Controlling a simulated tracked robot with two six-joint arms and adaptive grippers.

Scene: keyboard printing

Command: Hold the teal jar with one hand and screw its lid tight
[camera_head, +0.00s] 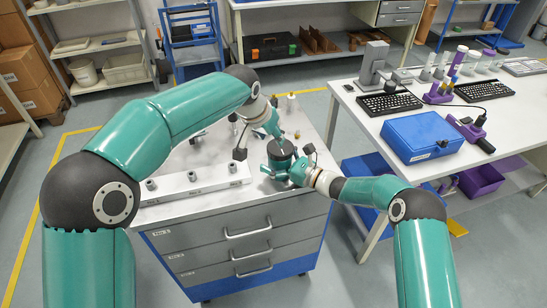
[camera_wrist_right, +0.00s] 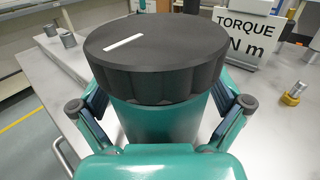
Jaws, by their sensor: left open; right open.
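The teal jar (camera_wrist_right: 160,124) stands upright on the grey cabinet top, with a wide black lid (camera_wrist_right: 150,48) on it that bears a white stripe. The dark lid also shows in the head view (camera_head: 281,149). My right gripper (camera_head: 290,172) is open, low at the jar's near right side, with its fingers either side of the jar body. In the right wrist view its fingers partly pass out of sight behind the jar, so contact cannot be told. My left gripper (camera_head: 275,133) is open, just above and behind the lid, and points down toward it.
A pale rail with several grey posts (camera_head: 192,177) lies left of the jar. A "TORQUE N m" sign (camera_wrist_right: 247,35) and a small brass-coloured part (camera_wrist_right: 294,92) stand behind and right. The side table (camera_head: 360,125) holds a blue box (camera_head: 422,136) and keyboards.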

